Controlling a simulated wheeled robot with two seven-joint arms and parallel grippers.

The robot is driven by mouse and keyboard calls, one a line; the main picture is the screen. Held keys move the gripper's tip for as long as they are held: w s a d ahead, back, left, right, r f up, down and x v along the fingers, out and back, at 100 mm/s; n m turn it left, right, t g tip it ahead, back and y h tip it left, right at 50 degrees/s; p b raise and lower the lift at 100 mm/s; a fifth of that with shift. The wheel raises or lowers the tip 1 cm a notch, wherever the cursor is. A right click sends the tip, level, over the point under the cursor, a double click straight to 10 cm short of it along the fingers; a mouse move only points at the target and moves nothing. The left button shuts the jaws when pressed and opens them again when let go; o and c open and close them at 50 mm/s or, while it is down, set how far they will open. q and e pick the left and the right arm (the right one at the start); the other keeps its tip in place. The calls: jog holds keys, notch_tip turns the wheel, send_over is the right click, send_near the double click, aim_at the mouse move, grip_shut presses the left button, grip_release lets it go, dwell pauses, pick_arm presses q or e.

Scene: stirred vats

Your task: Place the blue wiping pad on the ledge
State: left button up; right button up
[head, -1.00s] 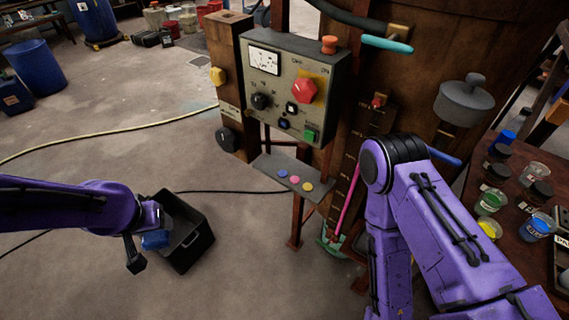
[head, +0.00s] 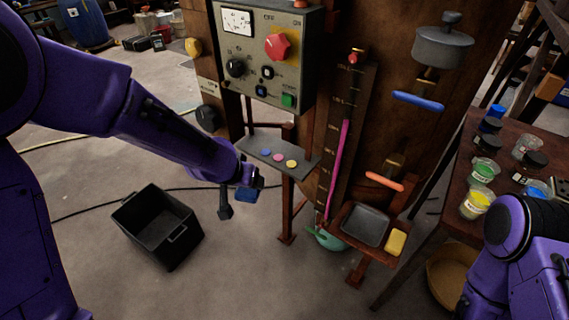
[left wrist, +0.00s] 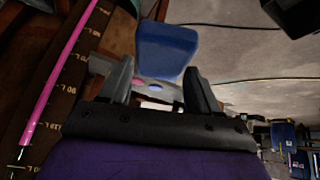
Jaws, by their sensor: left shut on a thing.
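The blue wiping pad (head: 246,195) is in my left gripper (head: 240,197), which is shut on it. The pad hangs in front of and below the grey ledge (head: 262,145), apart from it in the head view. In the left wrist view the pad (left wrist: 167,45) sticks out beyond the fingertips (left wrist: 158,75) and covers part of the ledge. The narrow ledge is under the control panel and carries three small discs, blue, pink and yellow. My right gripper is out of view; only part of that arm shows at lower right.
The control panel (head: 255,88) stands above the ledge. A black bin (head: 150,245) is on the floor to the left. A wooden bracket to the right holds a grey tray (head: 365,225) and a yellow block (head: 397,242). A table with several jars (head: 484,172) is at the right.

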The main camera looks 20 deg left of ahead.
pick_arm(q)
jog(key=w+p, duration=0.1)
jog(key=w, duration=0.4)
jog(key=w+d+p, duration=0.1)
jog(key=w, duration=0.5)
jog(key=w+d, duration=0.1)
jog(key=w, duration=0.5)
jog(key=shift+w+p, duration=0.15)
jog(key=shift+p, duration=0.25)
jog(key=shift+w+d+f+p, duration=0.1)
jog(key=shift+w+f+p, duration=0.05)
jog(key=shift+w+p, duration=0.2)
jog(key=shift+s+f, duration=0.1)
jog(key=shift+f, duration=0.15)
jog(key=o, duration=1.3)
jog(key=shift+o, duration=1.3)
